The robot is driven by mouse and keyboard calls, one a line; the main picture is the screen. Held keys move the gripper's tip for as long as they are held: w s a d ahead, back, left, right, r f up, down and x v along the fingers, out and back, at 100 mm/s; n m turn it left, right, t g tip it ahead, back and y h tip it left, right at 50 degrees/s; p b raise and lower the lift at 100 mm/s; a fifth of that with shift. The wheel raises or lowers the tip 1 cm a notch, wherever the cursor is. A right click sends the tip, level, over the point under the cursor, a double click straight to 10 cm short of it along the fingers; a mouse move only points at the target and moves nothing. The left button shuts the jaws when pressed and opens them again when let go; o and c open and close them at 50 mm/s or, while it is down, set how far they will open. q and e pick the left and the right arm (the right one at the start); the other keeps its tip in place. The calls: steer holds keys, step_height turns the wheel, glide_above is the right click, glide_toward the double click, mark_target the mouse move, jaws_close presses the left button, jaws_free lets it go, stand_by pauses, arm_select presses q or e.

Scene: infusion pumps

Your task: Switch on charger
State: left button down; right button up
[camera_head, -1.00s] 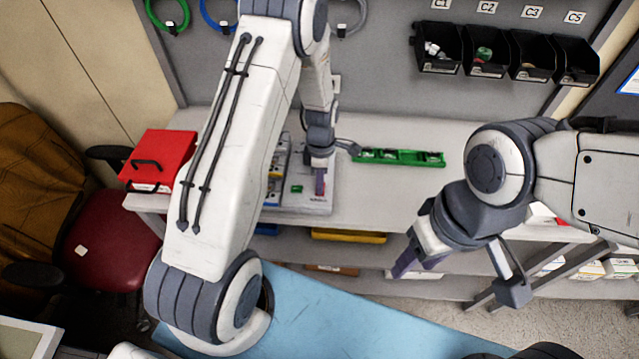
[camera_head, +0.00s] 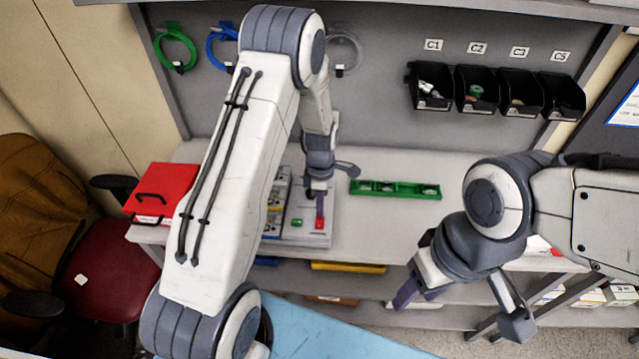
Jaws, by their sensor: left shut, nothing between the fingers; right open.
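The charger (camera_head: 305,236) is a pale grey unit on the bench, partly hidden behind my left arm. Its panel shows a small green part (camera_head: 297,222) and a red part (camera_head: 319,224). Which of these is a switch, and whether it is lit, is too small to tell. My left gripper (camera_head: 320,211) is shut and empty, pointing down right at the red part. I cannot tell whether it touches it. My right gripper (camera_head: 460,308) is open and empty, in front of the bench at the right, far from the charger.
A green tray (camera_head: 395,190) with several compartments lies right of the charger. A red box (camera_head: 160,192) stands at the bench's left end. Black bins (camera_head: 430,88) hang on the back panel. A dark red chair (camera_head: 108,258) stands at left. The bench right of the green tray is clear.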

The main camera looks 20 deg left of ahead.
mark_target(320, 225)
arm_select(q)
steer(key=shift+r+b, duration=0.85)
step_height(320, 225, up, 9)
steer(key=s+b, duration=0.1)
steer(key=b, duration=0.1)
steer(key=shift+d+f+b, duration=0.2)
steer(key=shift+b, duration=0.1)
arm_select(e)
steer(key=shift+f, duration=1.6)
arm_select(q)
steer(key=shift+s, duration=0.1)
steer(key=s+d+r+m+t+b, duration=0.1)
steer(key=s+d+m+b, duration=0.1)
steer(key=s+d+m, duration=0.45)
steer(key=s+d+r+m+b, duration=0.25)
steer(key=s+d+m, duration=0.25)
steer(key=m, duration=0.3)
steer(key=s+d+f+m+b, duration=0.2)
steer(key=s+d+m+b, duration=0.1)
steer(key=s+m, duration=0.9)
steer(key=shift+s+m+h+b, duration=0.3)
steer(key=shift+s+m+b, duration=0.1)
steer(key=shift+m, duration=0.65)
arm_select(e)
step_height(320, 225, down, 8)
